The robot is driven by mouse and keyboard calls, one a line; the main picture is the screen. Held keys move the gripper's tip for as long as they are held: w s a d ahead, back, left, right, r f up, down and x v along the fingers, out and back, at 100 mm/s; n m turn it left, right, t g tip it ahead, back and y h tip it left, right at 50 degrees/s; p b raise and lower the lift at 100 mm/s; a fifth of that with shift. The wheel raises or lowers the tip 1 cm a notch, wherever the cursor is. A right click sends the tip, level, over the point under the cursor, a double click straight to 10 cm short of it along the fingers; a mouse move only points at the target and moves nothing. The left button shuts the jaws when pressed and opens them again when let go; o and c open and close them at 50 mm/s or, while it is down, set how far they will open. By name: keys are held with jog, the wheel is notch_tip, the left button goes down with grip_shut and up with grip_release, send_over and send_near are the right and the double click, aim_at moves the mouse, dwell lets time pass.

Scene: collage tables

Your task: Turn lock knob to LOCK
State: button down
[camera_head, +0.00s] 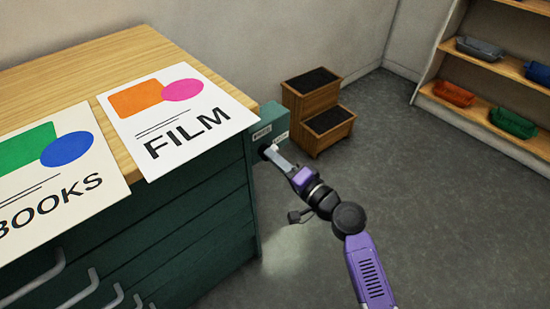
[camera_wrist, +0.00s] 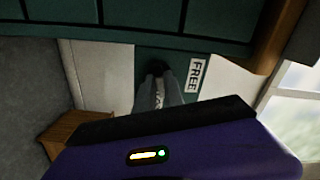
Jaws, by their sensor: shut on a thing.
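The lock box (camera_head: 272,117) is a green block on the right end of the dark green drawer cabinet. It carries small white labels, too small to read in the head view. My gripper (camera_head: 270,152) is at its front face, shut on the dark lock knob (camera_head: 263,149). In the wrist view the knob (camera_wrist: 157,67) shows as a dark shape between the finger ends (camera_wrist: 163,88). A white label reading FREE (camera_wrist: 196,77) is beside it. The fingers hide much of the knob, and I cannot tell which way it points.
Posters reading FILM (camera_head: 180,118) and BOOKS (camera_head: 60,165) lie on the wooden cabinet top (camera_head: 90,65). A two-step wooden stool (camera_head: 318,105) stands behind the box. Shelves (camera_head: 500,75) with trays are at right. The grey floor (camera_head: 440,210) is clear.

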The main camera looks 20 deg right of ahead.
jog(key=m, duration=0.4)
jog(key=shift+p, duration=0.3)
jog(key=c, duration=1.4)
grip_release()
jog(key=shift+c, duration=0.2)
jog(key=v, duration=0.8)
jog(key=shift+w, duration=0.1)
